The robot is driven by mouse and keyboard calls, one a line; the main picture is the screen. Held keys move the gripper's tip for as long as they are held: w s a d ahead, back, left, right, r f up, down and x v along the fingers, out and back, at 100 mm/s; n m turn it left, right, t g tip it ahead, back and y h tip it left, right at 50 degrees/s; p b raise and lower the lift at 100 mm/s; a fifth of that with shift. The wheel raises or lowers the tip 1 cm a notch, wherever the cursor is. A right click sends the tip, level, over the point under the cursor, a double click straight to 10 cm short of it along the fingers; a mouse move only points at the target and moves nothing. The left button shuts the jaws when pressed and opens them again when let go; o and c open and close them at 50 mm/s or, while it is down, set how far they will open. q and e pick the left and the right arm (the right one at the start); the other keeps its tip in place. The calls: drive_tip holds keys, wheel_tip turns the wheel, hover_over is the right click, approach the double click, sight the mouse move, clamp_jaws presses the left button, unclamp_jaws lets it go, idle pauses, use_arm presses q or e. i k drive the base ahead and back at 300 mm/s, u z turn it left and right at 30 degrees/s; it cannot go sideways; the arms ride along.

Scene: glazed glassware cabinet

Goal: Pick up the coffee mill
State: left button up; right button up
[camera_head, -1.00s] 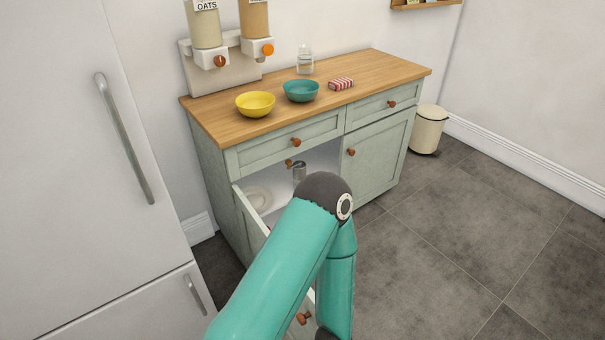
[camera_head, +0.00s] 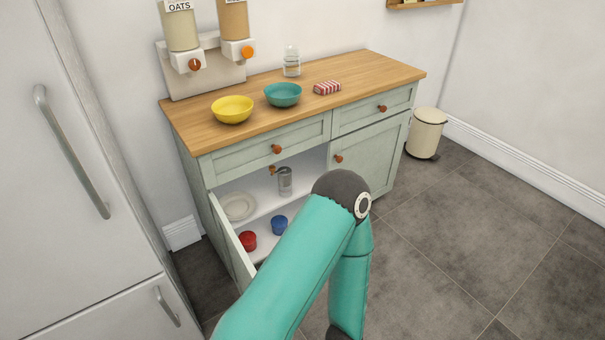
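The coffee mill (camera_head: 285,182) is a silver-grey cylinder with a small brown crank knob at its upper left. It stands upright inside the open left compartment of the green cabinet (camera_head: 207,178), on the upper shelf, to the right of a pale plate (camera_head: 239,206). Nothing of mine touches it. One of my teal arms reaches in front of the cabinet, with its dark elbow joint to the right of and below the mill. Neither gripper shows in the view.
The compartment's left door (camera_head: 232,247) stands open. A red pot (camera_head: 248,241) and a blue pot (camera_head: 279,225) sit lower inside. A yellow bowl (camera_head: 232,110), teal bowl (camera_head: 283,95), striped packet (camera_head: 327,88) and glass jar (camera_head: 292,62) stand on the worktop. A bin (camera_head: 426,133) stands right.

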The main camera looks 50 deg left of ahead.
sight(285, 178)
drive_tip(key=z, duration=0.05)
drive_tip(key=i, duration=2.35)
drive_tip(key=u, duration=3.4)
drive_tip(key=i, duration=1.05)
drive_tip(key=z, duration=0.35)
